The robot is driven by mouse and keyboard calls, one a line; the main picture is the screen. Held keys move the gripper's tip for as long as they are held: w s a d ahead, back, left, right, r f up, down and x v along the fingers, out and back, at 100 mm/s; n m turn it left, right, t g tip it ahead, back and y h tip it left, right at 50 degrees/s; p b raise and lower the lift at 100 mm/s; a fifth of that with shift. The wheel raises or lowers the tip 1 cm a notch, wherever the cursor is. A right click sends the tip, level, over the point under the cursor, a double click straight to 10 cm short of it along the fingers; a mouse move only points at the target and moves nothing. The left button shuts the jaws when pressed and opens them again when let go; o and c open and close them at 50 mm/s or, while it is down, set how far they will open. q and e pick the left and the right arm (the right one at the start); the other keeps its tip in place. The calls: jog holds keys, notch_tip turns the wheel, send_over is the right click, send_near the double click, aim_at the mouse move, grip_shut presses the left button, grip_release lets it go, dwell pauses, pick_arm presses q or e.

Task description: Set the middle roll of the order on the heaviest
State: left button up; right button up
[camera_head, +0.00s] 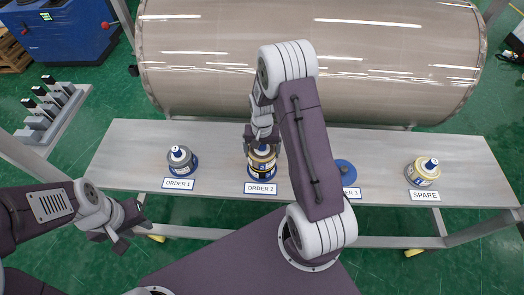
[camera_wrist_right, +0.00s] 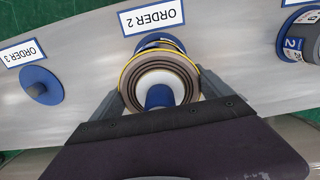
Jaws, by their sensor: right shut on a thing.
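A gold-brown roll (camera_head: 262,156) stands at the ORDER 2 label, around a blue spindle (camera_wrist_right: 158,97). My right gripper (camera_head: 261,140) reaches down to it and is shut on it. In the right wrist view the roll's wound layers (camera_wrist_right: 150,78) show between the fingers. A grey roll (camera_head: 181,158) stands at ORDER 1 and shows partly in the right wrist view (camera_wrist_right: 300,38). A blue stand (camera_head: 345,172) at ORDER 3 is partly behind my right arm; the right wrist view shows it bare (camera_wrist_right: 40,84). My left gripper (camera_head: 128,229) is open and empty, left of the table.
A cream and yellow roll (camera_head: 424,173) stands at the SPARE label (camera_head: 424,196). The rolls are on a grey table (camera_head: 222,150). A large drum (camera_head: 210,60) lies behind it. The table between ORDER 1 and ORDER 2 is clear.

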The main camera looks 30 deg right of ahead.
jog(key=o, duration=1.5)
notch_tip(320, 180, up, 9)
jog(key=shift+r, duration=0.1)
